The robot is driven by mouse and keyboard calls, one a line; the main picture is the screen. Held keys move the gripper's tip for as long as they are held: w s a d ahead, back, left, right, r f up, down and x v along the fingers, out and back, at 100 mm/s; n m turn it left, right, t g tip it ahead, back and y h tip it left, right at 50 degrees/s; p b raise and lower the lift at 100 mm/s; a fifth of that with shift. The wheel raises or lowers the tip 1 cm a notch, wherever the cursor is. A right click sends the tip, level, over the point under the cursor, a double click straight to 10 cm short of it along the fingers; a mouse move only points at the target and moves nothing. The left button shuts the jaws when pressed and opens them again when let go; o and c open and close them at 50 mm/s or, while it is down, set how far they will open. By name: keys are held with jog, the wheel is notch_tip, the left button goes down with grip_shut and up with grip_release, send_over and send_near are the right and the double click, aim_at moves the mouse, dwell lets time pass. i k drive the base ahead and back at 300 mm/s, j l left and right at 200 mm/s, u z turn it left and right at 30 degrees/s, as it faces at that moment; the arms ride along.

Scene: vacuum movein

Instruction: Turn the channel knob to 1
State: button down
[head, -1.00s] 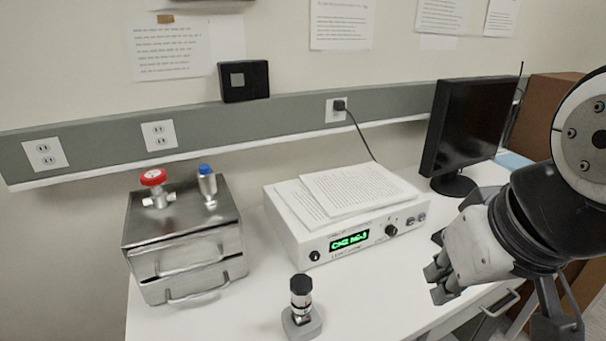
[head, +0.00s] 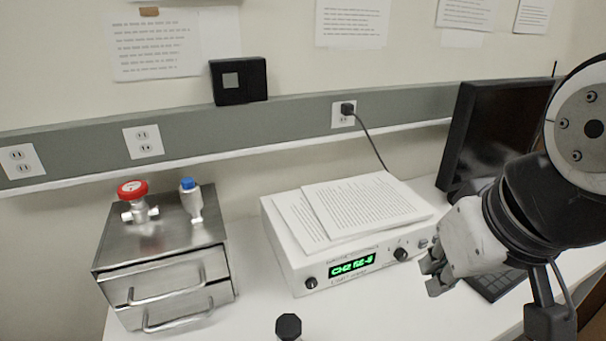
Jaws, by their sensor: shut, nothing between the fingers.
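A white controller box (head: 293,262) stands on the bench with a green lit display (head: 352,266) that appears to read CH2, followed by smaller characters I cannot read surely. One black knob (head: 311,283) is left of the display. Another black knob (head: 401,254) is right of it. The labels are too small to tell which is the channel knob. My gripper (head: 434,273) is shut and empty, a little to the right of the right knob. It appears apart from the box, and it partly covers the box's right end.
Paper sheets (head: 365,205) lie on the controller. A steel drawer unit (head: 160,262) with red and blue-topped valves stands left. A black-topped part (head: 288,327) stands at the front edge of view. A monitor (head: 490,130) and dark keyboard (head: 492,287) are at right.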

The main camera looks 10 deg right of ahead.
aim_at(400, 255)
jog(key=z, duration=0.25)
jog(key=k+l+u, duration=0.25)
jog(key=k+j, duration=0.1)
jog(key=j, duration=0.35)
jog(key=k+j+z, duration=0.1)
jog(key=j, duration=0.35)
jog(key=k+j, duration=0.15)
jog(key=j, duration=0.25)
jog(key=i+z, duration=0.05)
